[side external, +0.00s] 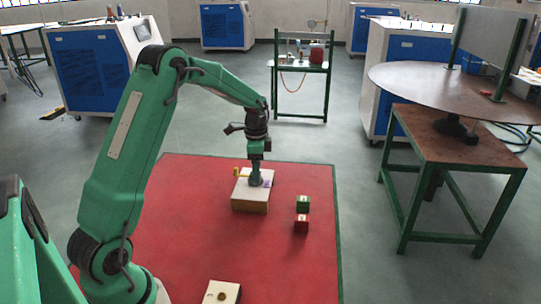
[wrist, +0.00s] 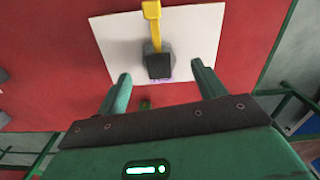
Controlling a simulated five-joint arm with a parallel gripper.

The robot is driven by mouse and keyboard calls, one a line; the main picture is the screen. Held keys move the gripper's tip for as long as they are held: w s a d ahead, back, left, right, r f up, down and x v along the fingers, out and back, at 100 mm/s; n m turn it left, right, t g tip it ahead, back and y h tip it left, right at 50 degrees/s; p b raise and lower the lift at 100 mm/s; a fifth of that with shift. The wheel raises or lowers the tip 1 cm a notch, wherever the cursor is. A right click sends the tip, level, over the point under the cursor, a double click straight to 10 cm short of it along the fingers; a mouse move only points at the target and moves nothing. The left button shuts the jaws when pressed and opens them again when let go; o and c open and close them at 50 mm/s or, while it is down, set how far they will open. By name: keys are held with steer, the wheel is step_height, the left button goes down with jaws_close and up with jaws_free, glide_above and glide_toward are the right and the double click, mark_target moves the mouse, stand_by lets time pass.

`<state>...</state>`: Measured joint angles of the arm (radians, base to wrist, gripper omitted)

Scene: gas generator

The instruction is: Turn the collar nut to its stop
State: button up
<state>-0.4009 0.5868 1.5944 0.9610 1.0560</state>
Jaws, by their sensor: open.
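A dark grey blocky piece with a yellow bar (wrist: 152,12) running from it sits on a pale square plate (wrist: 108,38) in the wrist view; I take the grey piece for the collar nut (wrist: 159,65). Purple marks show at its near edge. In the side view the plate is the top of a cream block (side external: 250,205), with the yellow bar (side external: 238,173) at its left. My gripper (side external: 255,182) points down over this block. In the wrist view my gripper (wrist: 162,84) is open, its two green fingers apart on either side of the near end of the grey piece. Contact cannot be told.
A green cube (side external: 302,203) and a red cube (side external: 301,225) stand right of the block on the red mat (side external: 190,225). Another cream block with a brass round part (side external: 221,296) lies at the front. The mat between them is clear.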

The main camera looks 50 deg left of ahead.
steer(key=shift+r, duration=2.05)
steer(key=shift+d+r, duration=0.2)
steer(key=shift+r, duration=0.05)
steer(key=s+d+r+n+t, duration=0.1)
steer(key=s+d+r+n, duration=0.1)
steer(key=s+d+r, duration=0.35)
steer(key=s+d+r+n+t, duration=0.2)
steer(key=s+d+r, duration=0.1)
steer(key=s+d, duration=0.4)
steer(key=s+d+r+n+t, duration=0.2)
steer(key=s+d, duration=0.5)
steer(key=s, duration=0.4)
steer(key=shift+s+r+n+t, duration=0.3)
steer(key=shift+s+r+n, duration=0.1)
steer(key=shift+r+n, duration=0.35)
